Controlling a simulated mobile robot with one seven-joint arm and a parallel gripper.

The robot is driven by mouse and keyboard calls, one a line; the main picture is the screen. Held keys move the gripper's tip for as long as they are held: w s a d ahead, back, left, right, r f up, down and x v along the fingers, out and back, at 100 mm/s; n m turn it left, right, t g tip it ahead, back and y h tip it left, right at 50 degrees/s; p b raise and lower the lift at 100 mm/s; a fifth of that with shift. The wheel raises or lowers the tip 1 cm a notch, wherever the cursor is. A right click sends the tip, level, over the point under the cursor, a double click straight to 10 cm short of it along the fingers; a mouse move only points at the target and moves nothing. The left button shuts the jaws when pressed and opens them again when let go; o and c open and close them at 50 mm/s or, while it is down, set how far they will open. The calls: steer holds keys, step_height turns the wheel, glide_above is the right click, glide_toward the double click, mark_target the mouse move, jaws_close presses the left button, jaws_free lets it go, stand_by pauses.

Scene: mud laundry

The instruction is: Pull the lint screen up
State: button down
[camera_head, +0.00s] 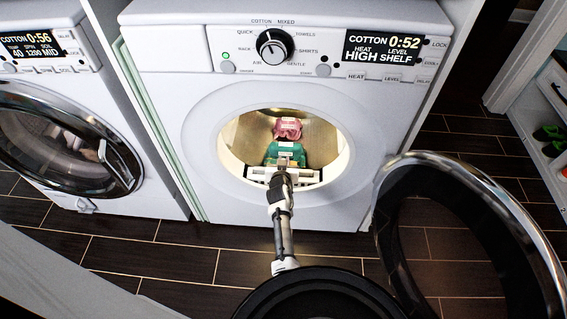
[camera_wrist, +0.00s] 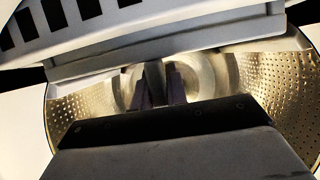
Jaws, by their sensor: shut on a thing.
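The lint screen (camera_head: 311,176) is a pale piece at the lower lip of the open dryer's round opening. In the wrist view, a pale slotted panel (camera_wrist: 150,32) crosses the top; I cannot tell whether it is the screen or its housing. My gripper (camera_head: 283,163) reaches through the opening from the front and is shut on the lint screen at its middle. In the wrist view, the fingers (camera_wrist: 168,84) point toward the drum, just below the panel. My arm and gripper hide the middle of the screen, so the exact grip is not clear.
The dryer (camera_head: 165,95) has pink cloth (camera_head: 288,127) and green cloth (camera_head: 272,153) in its lit drum (camera_head: 250,130). Its round door (camera_head: 470,180) stands open at the right. A second machine with a shut door (camera_head: 70,140) stands at the left. Dark tiled floor (camera_head: 170,255) lies in front.

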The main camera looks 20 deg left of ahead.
step_height(320, 180, up, 13)
steer(key=p, duration=0.7)
steer(key=shift+r+p, duration=0.2)
steer(key=shift+p, duration=0.15)
steer(key=shift+r, duration=0.1)
steer(key=c, duration=1.4)
jaws_free()
steer(key=shift+r, duration=0.1)
steer(key=shift+s, duration=0.1)
steer(key=v, duration=1.3)
steer(key=shift+s+b, duration=0.3)
steer(key=shift+b, duration=0.1)
steer(key=shift+d, duration=0.15)
